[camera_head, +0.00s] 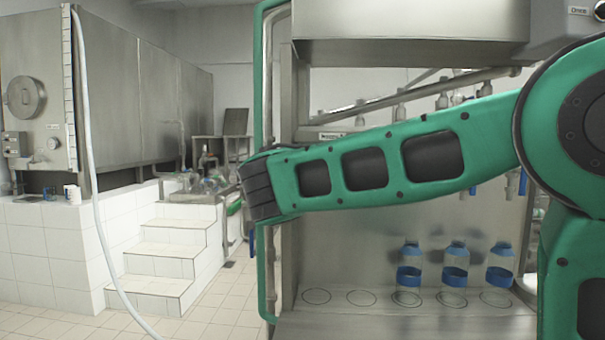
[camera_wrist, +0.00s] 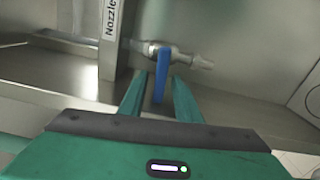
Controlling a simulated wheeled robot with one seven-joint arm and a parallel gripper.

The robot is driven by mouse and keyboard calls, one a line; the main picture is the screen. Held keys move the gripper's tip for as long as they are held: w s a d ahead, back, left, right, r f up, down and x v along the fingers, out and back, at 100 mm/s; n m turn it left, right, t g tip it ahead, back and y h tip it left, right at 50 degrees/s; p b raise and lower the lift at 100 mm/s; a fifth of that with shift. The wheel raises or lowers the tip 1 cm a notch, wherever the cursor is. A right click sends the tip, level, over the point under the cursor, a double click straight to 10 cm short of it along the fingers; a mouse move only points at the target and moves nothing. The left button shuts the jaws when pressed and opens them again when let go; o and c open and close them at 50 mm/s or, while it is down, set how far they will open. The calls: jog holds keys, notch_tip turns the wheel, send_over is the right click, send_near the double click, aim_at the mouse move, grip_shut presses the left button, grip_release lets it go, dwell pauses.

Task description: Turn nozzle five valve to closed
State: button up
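In the wrist view, a metal valve (camera_wrist: 183,58) with a blue lever handle (camera_wrist: 161,72) sits ahead of my gripper (camera_wrist: 160,88). The handle points down in the picture, across the pipe's line. My two green fingers are open, one on each side of the handle, with a gap on both sides. A white label strip (camera_wrist: 110,35) beside the valve reads "Nozzle"; its number is cut off. In the head view my arm covers most of the valve row, and my gripper is not visible. A few blue handles (camera_head: 510,187) show below the arm.
Two circles at the left are empty. A green-framed post (camera_head: 266,100) stands at the filler's left edge. White tiled steps (camera_head: 170,245) and a steel tank are farther left.

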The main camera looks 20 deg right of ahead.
jog(key=shift+x, duration=1.7)
grip_shut()
jog(key=shift+r+m, duration=0.1)
jog(key=shift+m, duration=0.6)
grip_release()
